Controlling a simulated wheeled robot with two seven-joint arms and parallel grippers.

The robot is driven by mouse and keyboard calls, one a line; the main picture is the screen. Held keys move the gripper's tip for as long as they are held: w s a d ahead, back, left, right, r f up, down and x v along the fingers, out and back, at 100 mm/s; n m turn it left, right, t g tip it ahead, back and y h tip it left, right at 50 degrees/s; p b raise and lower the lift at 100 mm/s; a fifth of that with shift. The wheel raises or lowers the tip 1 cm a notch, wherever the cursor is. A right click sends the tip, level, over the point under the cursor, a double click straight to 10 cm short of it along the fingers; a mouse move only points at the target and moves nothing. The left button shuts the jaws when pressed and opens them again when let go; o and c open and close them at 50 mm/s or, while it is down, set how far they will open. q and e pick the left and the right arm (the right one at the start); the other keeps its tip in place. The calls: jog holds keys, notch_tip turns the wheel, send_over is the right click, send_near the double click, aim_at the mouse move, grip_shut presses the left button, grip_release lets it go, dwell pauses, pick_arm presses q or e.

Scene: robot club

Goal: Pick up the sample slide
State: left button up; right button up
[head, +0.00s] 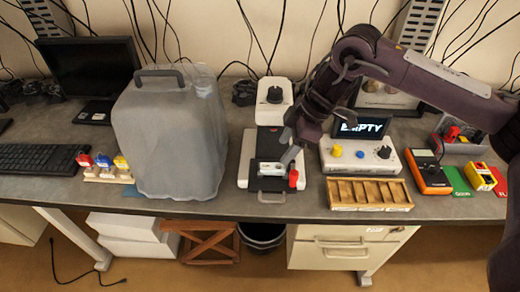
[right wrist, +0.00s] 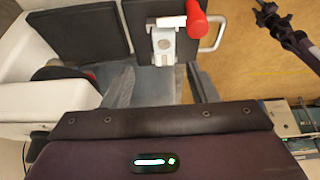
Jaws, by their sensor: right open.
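The sample slide (head: 271,168) looks like a small pale rectangle lying on the black tray (head: 268,184) of a white instrument (head: 247,158). In the right wrist view a small grey piece with a white end (right wrist: 163,47), which seems to be the slide, lies on the dark plate beside a red knob (right wrist: 197,20). My right gripper (head: 290,157) is open and empty, just above and to the right of the slide in the head view. Its grey fingers show in the right wrist view, apart from the slide. The gripper partly hides the instrument. My left gripper is not in view.
A large translucent grey jug (head: 167,135) stands left of the instrument. A console with an "EMPTY" screen (head: 362,127) and a wooden compartment tray (head: 368,192) stand to the right. An orange meter (head: 428,173) is farther right. Cables hang along the wall.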

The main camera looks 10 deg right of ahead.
aim_at(271, 167)
jog(key=shift+s+a+f+p, duration=0.15)
jog(key=shift+a+f+p, duration=0.25)
jog(key=shift+f+p, duration=0.45)
jog(key=shift+a+f+p, duration=0.85)
jog(key=shift+f+p, duration=0.05)
jog(key=shift+f, duration=0.05)
jog(key=shift+x, duration=1.05)
jog(key=shift+d+f, duration=0.1)
jog(key=shift+f, duration=0.1)
jog(key=c, duration=1.1)
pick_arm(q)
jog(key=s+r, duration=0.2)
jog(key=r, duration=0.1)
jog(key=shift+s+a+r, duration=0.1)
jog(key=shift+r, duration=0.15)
